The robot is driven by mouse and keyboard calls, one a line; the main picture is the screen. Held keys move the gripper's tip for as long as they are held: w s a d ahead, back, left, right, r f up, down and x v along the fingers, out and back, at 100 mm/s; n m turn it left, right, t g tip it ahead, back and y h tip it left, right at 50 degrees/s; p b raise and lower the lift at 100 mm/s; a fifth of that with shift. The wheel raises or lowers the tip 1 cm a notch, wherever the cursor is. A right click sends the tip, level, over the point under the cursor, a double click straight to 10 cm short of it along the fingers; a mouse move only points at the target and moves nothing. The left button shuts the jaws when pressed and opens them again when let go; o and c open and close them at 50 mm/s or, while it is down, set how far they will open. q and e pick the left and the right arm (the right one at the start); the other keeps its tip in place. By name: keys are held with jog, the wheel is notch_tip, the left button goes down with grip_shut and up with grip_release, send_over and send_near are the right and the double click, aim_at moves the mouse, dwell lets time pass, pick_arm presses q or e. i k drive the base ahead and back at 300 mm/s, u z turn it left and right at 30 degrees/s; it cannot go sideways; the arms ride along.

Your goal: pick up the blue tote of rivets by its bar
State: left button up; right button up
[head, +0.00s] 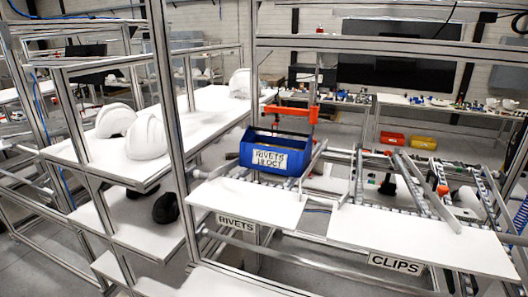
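The blue tote (246,154) sits on the roller lane above the white shelf marked RIVETS (235,225). Its front carries a white label with RIVETS on it. An orange bar (287,111) shows just above and behind the tote; I cannot tell from this view whether it is joined to the tote. What lies inside the tote is too dark to make out. Neither of my grippers is in view.
A metal upright (172,110) stands left of the tote. White helmet shells (147,137) lie on the left shelf. The white CLIPS shelf (425,238) at right is bare, with roller lanes behind it. Yellow (422,142) and red (393,138) bins stand farther back.

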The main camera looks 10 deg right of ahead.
aim_at(289, 157)
jog(key=i, duration=0.95)
jog(key=z, duration=0.2)
